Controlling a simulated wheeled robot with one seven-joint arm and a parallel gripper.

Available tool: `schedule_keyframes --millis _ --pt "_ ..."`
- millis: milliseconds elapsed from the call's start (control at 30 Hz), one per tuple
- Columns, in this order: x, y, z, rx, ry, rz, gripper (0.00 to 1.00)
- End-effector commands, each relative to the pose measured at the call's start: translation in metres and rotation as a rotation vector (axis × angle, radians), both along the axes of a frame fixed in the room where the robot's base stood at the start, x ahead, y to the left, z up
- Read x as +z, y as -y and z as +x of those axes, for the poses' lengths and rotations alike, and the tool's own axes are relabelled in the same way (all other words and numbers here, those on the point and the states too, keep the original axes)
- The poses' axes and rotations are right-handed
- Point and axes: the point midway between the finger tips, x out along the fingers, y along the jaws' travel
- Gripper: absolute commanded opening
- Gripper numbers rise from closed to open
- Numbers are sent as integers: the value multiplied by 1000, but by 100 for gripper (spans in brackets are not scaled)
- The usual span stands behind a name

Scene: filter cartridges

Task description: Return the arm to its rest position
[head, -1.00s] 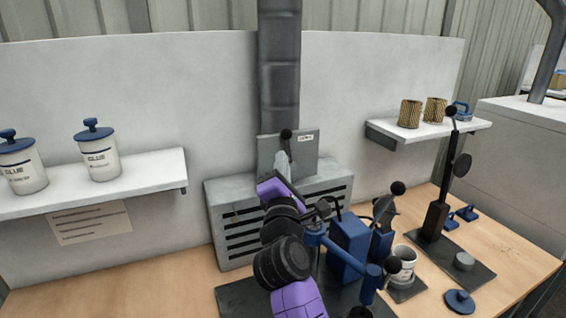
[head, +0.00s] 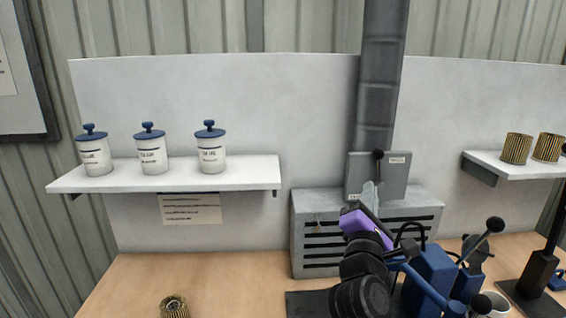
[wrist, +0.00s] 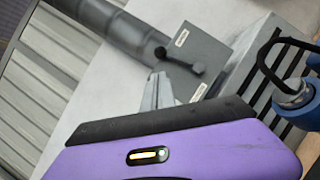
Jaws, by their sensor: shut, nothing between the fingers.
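My gripper (head: 371,190) is in front of the grey vented box and the grey plate at the foot of the duct in the head view. Its grey fingers are together with nothing between them. In the wrist view the fingers (wrist: 158,92) point at the grey plate with the black knob (wrist: 197,68). My purple and black arm rises from the lower middle of the head view, beside the blue machine (head: 432,275), and hides part of the box.
The left shelf (head: 230,173) holds three white jars with blue lids. The right shelf (head: 510,172) holds tan filter cartridges (head: 517,149). Another cartridge (head: 174,307) stands on the bench at front left. The bench left of the vented box (head: 315,235) is mostly clear.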

Motion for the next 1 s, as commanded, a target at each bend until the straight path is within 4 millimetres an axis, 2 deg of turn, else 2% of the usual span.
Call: schedule_keyframes --millis 100,167,333,467,700,1000 --pt "27 1 -12 -100 -19 -254 0" --pt "38 1 -23 -168 -37 -412 0" --pt "33 -1 -65 -375 -141 -887 0" --pt "11 -3 -104 -541 -253 -1278 0" --pt "-45 -14 -182 -795 -457 -1984 0" --pt "-113 -27 -279 -972 -602 -2753 0"
